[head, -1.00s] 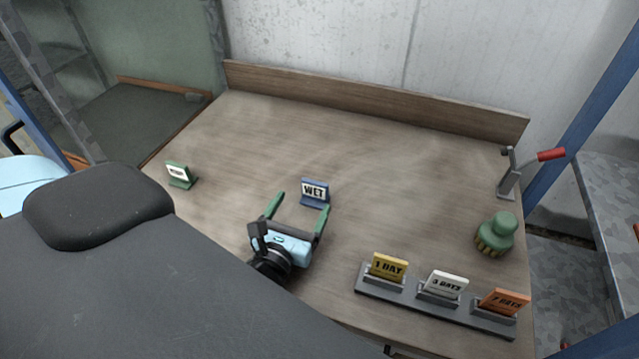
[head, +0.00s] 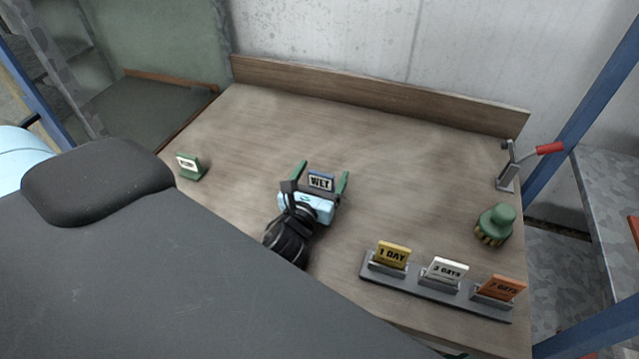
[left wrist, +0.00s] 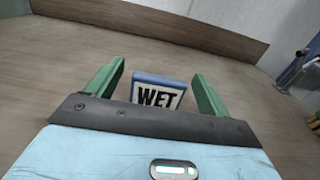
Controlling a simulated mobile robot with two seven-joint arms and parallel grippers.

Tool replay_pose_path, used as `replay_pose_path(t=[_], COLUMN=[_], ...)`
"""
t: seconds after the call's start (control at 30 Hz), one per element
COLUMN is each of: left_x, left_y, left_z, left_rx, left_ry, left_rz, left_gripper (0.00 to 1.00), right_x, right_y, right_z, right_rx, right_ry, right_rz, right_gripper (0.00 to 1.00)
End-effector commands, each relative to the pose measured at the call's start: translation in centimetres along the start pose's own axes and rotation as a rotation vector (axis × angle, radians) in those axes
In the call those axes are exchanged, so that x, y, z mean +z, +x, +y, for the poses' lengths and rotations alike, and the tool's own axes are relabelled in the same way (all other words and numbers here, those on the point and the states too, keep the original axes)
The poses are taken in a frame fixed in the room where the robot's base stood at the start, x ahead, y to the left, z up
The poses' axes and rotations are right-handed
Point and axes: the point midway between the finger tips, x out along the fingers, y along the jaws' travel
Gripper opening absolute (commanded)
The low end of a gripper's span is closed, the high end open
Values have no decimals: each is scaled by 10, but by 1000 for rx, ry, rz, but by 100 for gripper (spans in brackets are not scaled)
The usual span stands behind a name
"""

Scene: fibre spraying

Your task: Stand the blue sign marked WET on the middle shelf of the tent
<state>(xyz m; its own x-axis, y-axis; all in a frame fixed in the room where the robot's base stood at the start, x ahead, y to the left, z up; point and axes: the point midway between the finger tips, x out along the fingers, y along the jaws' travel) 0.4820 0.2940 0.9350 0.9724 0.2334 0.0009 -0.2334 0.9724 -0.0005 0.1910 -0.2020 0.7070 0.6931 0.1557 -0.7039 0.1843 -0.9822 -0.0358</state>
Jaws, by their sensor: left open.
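The blue sign marked WET (head: 320,181) stands upright on the wooden table. My left gripper (head: 323,174) is open, with one green finger on each side of the sign. In the left wrist view the sign (left wrist: 158,93) shows between the two fingers of the gripper (left wrist: 158,84), with gaps on both sides. The sign's lower part is hidden behind the gripper body. The tent and its middle shelf cannot be made out for certain. My right gripper is not in view.
A green sign (head: 190,167) stands at the table's left. A grey rack (head: 425,291) with yellow, white and orange day signs is at the front right. A green brush (head: 495,225) and a red-handled tool (head: 508,168) stand at the right. The table's back middle is clear.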

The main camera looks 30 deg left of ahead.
Motion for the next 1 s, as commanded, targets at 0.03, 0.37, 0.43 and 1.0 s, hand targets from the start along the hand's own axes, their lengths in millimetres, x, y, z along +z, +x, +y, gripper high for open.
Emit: replay_pose_path(t=[0.03, 0.37, 0.43, 1.0], left_x=[0, -1, -1, 4], left_y=[2, 3, 3, 4], left_z=[0, 0, 0, 1], left_rx=[0, 0, 0, 0], left_ry=[0, 1, 1, 1], left_rz=[0, 2, 2, -1], left_gripper=[80, 68, 59, 28], right_x=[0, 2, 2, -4], right_y=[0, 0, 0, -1], right_z=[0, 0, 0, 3], right_rx=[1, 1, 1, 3], right_ry=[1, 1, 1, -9], right_rz=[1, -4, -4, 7], right_gripper=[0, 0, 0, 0])
